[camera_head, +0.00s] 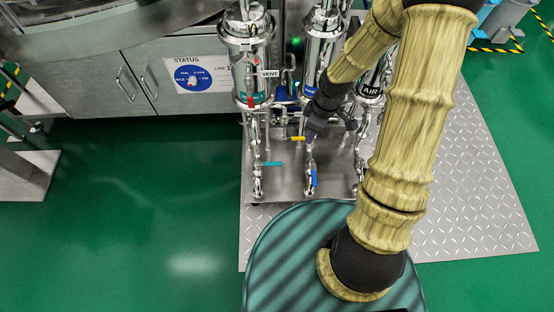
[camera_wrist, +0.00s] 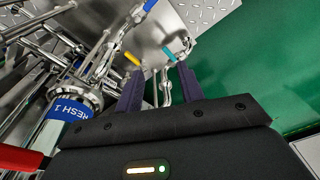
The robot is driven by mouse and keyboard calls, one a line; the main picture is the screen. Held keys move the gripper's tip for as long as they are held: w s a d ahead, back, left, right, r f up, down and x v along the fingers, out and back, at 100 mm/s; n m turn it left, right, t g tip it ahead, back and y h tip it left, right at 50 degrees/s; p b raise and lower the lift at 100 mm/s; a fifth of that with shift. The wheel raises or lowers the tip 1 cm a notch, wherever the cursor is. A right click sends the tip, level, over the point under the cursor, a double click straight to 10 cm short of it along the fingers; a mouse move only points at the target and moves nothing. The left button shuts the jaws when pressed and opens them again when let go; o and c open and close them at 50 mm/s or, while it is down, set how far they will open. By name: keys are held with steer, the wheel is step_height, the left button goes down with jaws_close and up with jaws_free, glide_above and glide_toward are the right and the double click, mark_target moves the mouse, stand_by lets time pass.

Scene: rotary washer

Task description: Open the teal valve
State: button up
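The teal valve handle (camera_head: 270,164) sits on the left vertical pipe in the head view. It points right, crosswise to the pipe. In the wrist view the teal handle (camera_wrist: 171,53) shows beyond the fingertips, nearer the right finger, with a gap. My gripper (camera_head: 310,137) is up and to the right of the teal handle in the head view, near the yellow handle. In the wrist view its two dark fingers (camera_wrist: 158,72) are spread apart with nothing held between them.
A yellow handle (camera_head: 298,138) and a blue handle (camera_head: 314,178) sit close by; the blue one lies along its pipe. Steel cylinders labelled VENT (camera_head: 250,90) and AIR (camera_head: 371,91) stand behind. The green floor (camera_head: 150,190) at left is open.

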mark_target(275, 163)
steer(key=w+a+f+n+y, duration=0.3)
steer(key=f+n, duration=0.2)
steer(key=f, duration=0.3)
steer(key=shift+w+a, duration=0.2)
steer(key=shift+a, duration=0.15)
steer(key=shift+f, duration=0.15)
steer(key=b+x, duration=0.7)
steer(key=x, duration=1)
steer(key=shift+f+b, duration=0.2)
steer(key=shift+b, duration=0.1)
steer(key=shift+c, duration=0.2)
jaws_close()
